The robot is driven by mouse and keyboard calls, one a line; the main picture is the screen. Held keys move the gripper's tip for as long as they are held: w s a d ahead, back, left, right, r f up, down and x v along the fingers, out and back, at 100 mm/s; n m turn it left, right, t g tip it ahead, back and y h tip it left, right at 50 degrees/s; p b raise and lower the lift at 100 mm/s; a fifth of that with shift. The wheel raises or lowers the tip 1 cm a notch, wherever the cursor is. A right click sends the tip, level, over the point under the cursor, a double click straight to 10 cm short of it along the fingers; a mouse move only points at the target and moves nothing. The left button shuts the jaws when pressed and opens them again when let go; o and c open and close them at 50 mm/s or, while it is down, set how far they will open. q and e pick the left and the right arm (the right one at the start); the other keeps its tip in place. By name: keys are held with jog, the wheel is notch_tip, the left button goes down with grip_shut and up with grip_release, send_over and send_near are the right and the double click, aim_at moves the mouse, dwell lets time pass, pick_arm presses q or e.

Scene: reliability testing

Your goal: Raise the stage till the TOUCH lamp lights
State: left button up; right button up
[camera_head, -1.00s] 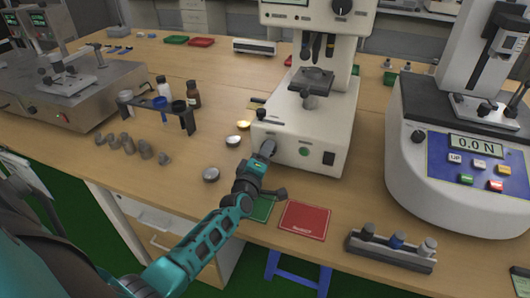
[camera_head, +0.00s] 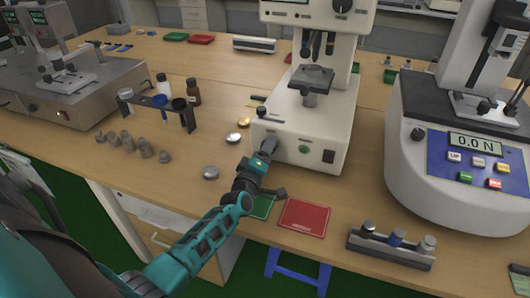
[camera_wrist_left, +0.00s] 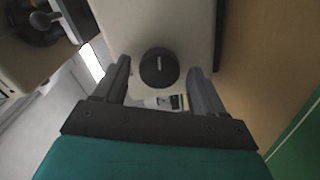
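The white tester (camera_head: 295,130) stands at the middle of the bench. Its dark stage (camera_head: 312,79) sits on a short post (camera_head: 309,98) under the objectives (camera_head: 316,45), with a visible gap between. My left gripper (camera_head: 268,147) is at the tester's lower front-left. In the left wrist view, my left gripper (camera_wrist_left: 158,80) has its fingers apart, on either side of a round dark knob (camera_wrist_left: 158,68) with a pale index line. I cannot tell whether the fingers touch it. I cannot make out the TOUCH lamp. My right gripper is not in view.
A green button (camera_head: 304,149) and a black switch (camera_head: 329,157) are on the tester's front. Metal discs (camera_head: 210,173) lie left of my arm. A red mat (camera_head: 304,217) lies at the front edge. A force tester (camera_head: 460,165) stands at right.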

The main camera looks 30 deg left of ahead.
pick_arm(q)
jog(key=p+v, duration=0.1)
jog(key=v, duration=1.2)
jog(key=shift+w, duration=0.1)
dwell(1.3)
